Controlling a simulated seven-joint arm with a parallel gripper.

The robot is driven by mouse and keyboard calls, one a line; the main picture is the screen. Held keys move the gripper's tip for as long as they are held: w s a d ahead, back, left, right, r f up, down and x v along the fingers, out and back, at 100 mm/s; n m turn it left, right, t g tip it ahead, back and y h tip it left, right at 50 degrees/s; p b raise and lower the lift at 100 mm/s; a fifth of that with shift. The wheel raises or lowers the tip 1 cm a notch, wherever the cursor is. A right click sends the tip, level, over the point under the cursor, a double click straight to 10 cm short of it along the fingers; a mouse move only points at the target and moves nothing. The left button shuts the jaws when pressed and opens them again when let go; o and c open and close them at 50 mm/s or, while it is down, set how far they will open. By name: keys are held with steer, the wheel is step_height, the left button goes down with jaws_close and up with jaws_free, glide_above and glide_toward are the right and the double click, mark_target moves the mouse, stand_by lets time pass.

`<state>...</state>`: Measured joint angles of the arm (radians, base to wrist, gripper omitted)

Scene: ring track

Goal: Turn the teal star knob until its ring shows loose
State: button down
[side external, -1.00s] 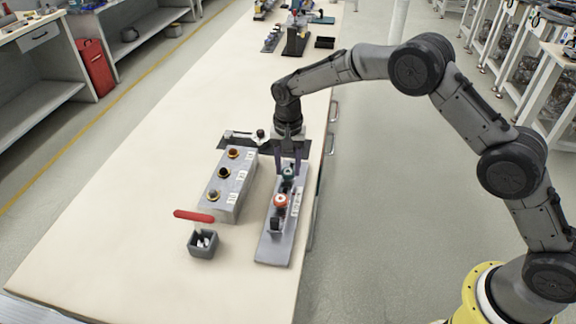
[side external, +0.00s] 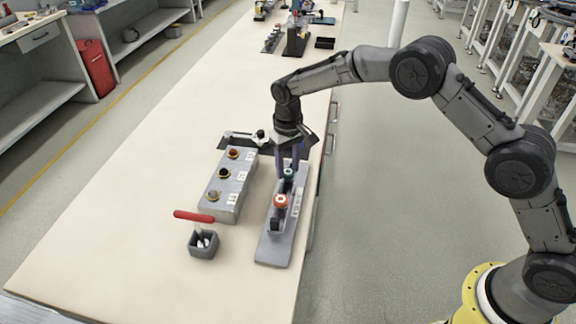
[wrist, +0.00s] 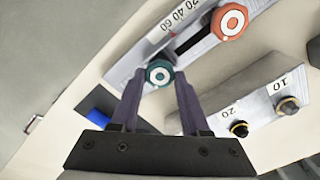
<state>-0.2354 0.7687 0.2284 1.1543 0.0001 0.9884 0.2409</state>
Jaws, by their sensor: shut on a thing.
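The teal star knob (side external: 289,173) sits on the grey ring-track fixture (side external: 273,248), behind a red-orange knob (side external: 280,201). In the wrist view the teal knob (wrist: 160,73) has a white ring mark on its top and lies between my fingertips. My gripper (wrist: 160,78) is shut on the teal knob, with one purple finger on each side. It comes down from above in the side view (side external: 289,172). The red-orange knob (wrist: 230,21) is also in the wrist view, apart from my fingers. I cannot read whether the knob's ring shows loose.
A grey block (side external: 228,190) with several dark knobs and number labels stands left of the fixture. A grey cup (side external: 203,243) and a red-handled tool (side external: 193,216) are at the front left. The bench (side external: 130,215) further left is clear.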

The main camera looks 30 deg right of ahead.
mark_target(288, 171)
steer(key=shift+s+f+n, duration=0.1)
steer(key=shift+f+n, duration=0.3)
steer(key=c, duration=0.7)
jaws_free()
steer(key=o, duration=0.3)
steer(key=shift+r, duration=0.15)
steer(key=shift+r, duration=0.1)
step_height(288, 171, up, 14)
steer(key=shift+f, duration=0.15)
